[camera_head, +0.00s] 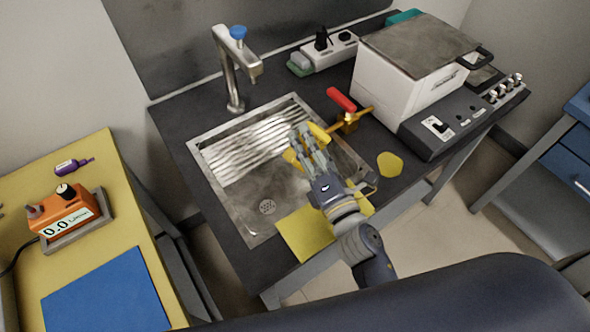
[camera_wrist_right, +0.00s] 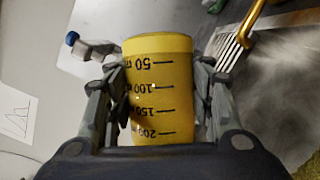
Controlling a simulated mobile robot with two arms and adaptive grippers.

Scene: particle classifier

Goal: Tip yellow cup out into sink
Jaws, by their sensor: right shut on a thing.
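The yellow cup (camera_wrist_right: 158,75) is clasped between the fingers of my right gripper (camera_wrist_right: 158,95). Its dark scale runs from 50 near the top of the wrist picture to 200 lower down. In the head view my right gripper (camera_head: 305,146) hangs over the right part of the metal sink (camera_head: 235,205), and yellow parts of the cup (camera_head: 290,157) show beside the fingers. The cup's opening and contents are hidden, and its exact tilt cannot be told. My left gripper is not in view.
A faucet with a blue knob (camera_head: 238,33) stands behind the sink. A brass valve with a red handle (camera_head: 341,99) stands close right of my gripper. A white device (camera_head: 410,75) is further right. A yellow sheet (camera_head: 303,235) lies at the front edge, and a yellow flat piece (camera_head: 389,164) lies at right.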

